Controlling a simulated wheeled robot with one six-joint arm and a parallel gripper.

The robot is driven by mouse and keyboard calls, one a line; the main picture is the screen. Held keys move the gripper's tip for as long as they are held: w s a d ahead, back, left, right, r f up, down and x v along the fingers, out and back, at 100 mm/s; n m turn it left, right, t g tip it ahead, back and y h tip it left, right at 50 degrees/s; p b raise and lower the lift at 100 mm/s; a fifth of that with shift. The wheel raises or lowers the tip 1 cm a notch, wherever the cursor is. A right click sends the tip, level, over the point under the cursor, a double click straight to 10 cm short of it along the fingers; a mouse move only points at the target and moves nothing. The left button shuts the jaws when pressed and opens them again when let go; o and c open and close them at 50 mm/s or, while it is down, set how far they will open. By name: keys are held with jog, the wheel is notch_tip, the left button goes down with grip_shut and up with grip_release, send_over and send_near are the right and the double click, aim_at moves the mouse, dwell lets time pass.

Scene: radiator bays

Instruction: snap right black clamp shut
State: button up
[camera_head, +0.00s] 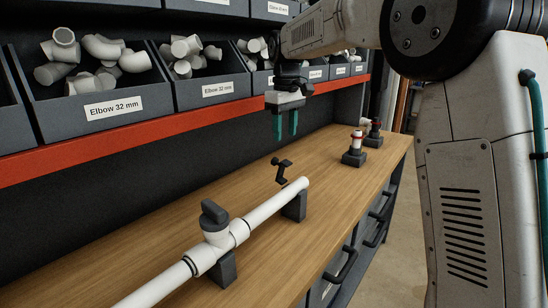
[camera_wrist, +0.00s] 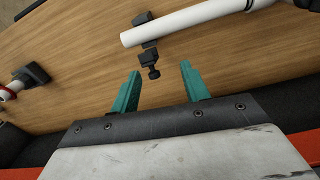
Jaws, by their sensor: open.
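The right black clamp (camera_head: 295,206) stands on the wooden bench near the free end of the white pipe (camera_head: 268,208). Its black upper arm (camera_head: 283,172) is swung up and stands out behind the pipe, so the clamp looks open. In the wrist view the arm (camera_wrist: 150,62) shows just beyond my fingertips, beside the pipe end (camera_wrist: 128,40). The clamp's base (camera_wrist: 144,18) shows on the pipe's other side. My gripper (camera_head: 285,137) points down above and behind the clamp. Its two teal fingers are apart and empty, also in the wrist view (camera_wrist: 160,72), and do not appear to touch the arm.
A white tee with a black knob (camera_head: 214,215) sits along the pipe to the left, with a black support (camera_head: 225,270) under it. Fittings on black blocks (camera_head: 354,158) stand farther back. A red shelf edge (camera_head: 170,128) and bins run behind. Bare wood (camera_head: 210,200) lies behind the pipe.

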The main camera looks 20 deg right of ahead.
jog(key=n, duration=0.1)
send_near(279, 170)
jog(key=w, duration=0.1)
jog(key=w+r, duration=0.1)
jog(key=w, duration=0.1)
jog(key=shift+a+r, duration=0.15)
jog(key=shift+r, duration=0.05)
jog(key=shift+w+f, duration=0.2)
jog(key=shift+f, duration=0.05)
notch_tip(279, 170, down, 8)
jog(key=shift+r, duration=0.2)
grip_shut()
